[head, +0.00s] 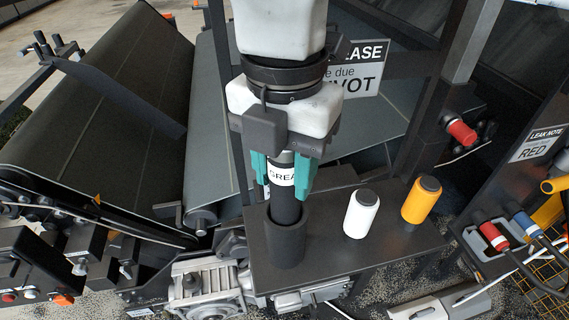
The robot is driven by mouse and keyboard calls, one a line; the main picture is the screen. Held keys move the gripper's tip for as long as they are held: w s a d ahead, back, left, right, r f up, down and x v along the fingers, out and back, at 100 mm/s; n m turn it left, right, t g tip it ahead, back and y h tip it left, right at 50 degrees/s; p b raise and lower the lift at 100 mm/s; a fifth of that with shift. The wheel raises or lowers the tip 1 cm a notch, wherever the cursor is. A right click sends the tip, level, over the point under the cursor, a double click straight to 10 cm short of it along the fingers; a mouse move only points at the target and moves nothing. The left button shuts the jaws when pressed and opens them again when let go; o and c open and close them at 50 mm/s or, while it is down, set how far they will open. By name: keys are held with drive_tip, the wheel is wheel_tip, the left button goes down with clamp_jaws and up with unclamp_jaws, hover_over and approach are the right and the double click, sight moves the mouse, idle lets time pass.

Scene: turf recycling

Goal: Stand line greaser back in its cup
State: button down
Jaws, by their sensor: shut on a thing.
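The line greaser (284,204) is a dark cylinder with a white label reading "GREA…". My gripper (281,178) comes down from above with its teal fingers on either side of the greaser and is shut on it. The greaser is upright, and its lower end is inside the mouth of the black cup (285,240). The cup stands on a dark shelf (335,255). The cup wall hides the greaser's bottom, so I cannot tell whether it touches the cup's floor. My gripper hides the greaser's top.
A white cylinder (361,214) and a yellow cylinder (421,201) with dark caps stand on the shelf to the right. A sign (360,72) and frame posts are behind. Conveyor belts (110,120) lie left. Red and blue hose couplings (495,236) are at right.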

drive_tip(key=shift+f+b, duration=0.35)
drive_tip(key=shift+f, duration=0.1)
drive_tip(key=c, duration=0.6)
unclamp_jaws()
drive_tip(key=shift+o, duration=0.2)
wheel_tip(320, 180, up, 11)
drive_tip(key=shift+f, duration=0.1)
drive_tip(key=shift+d, duration=0.1)
